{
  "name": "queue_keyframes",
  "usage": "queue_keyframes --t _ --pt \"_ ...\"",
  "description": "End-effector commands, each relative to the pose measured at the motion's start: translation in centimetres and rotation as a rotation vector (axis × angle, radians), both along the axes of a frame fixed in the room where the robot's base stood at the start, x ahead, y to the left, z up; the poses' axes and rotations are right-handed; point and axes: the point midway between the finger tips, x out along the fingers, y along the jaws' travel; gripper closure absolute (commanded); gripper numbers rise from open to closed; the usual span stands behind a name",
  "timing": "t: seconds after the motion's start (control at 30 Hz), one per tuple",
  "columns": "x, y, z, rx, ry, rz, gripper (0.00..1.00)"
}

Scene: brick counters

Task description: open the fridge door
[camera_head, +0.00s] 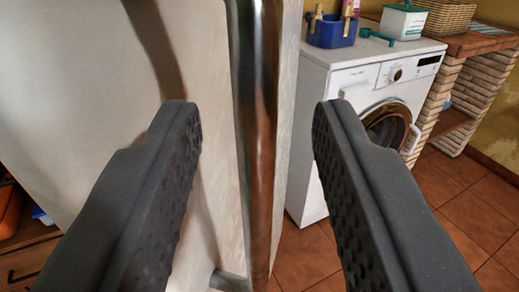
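The fridge door (80,90) is a pale, cream panel filling the left and middle of the view, with its edge just right of centre. Its handle (257,130) is a shiny vertical metal bar standing off the panel, with a lower mount near the bottom of the view. My gripper (257,125) is open, with one dark, textured finger on the left of the bar and one on the right. Gaps show between the bar and both fingers. A shadow falls on the panel. The handle's upper end is out of view, and I cannot tell whether the door is ajar.
A white washing machine (345,80) stands at right, with a blue container (330,32) and a white box (403,22) on top. A brick counter (480,85) with a basket (447,16) is beyond it. Tiled floor (460,190) is open at lower right. A wooden cabinet (30,262) is at lower left.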

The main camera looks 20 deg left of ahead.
Motion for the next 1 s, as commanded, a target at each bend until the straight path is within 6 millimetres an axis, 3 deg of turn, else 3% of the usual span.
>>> queue_keyframes --t 0.2,0.4,0.6,0.9,1.0 --pt "-4.4 -1.8 -0.1 -0.003 0.001 -0.003 0.65" --pt "-7.5 -3.0 -0.1 -0.001 0.001 -0.004 0.65" --pt "-9.0 -3.6 -0.1 -0.001 0.000 -0.003 0.65" --pt "-9.2 -3.6 -0.1 -0.002 0.000 -0.003 0.65" --pt "-9.2 -3.6 -0.1 -0.002 0.000 -0.003 0.90"
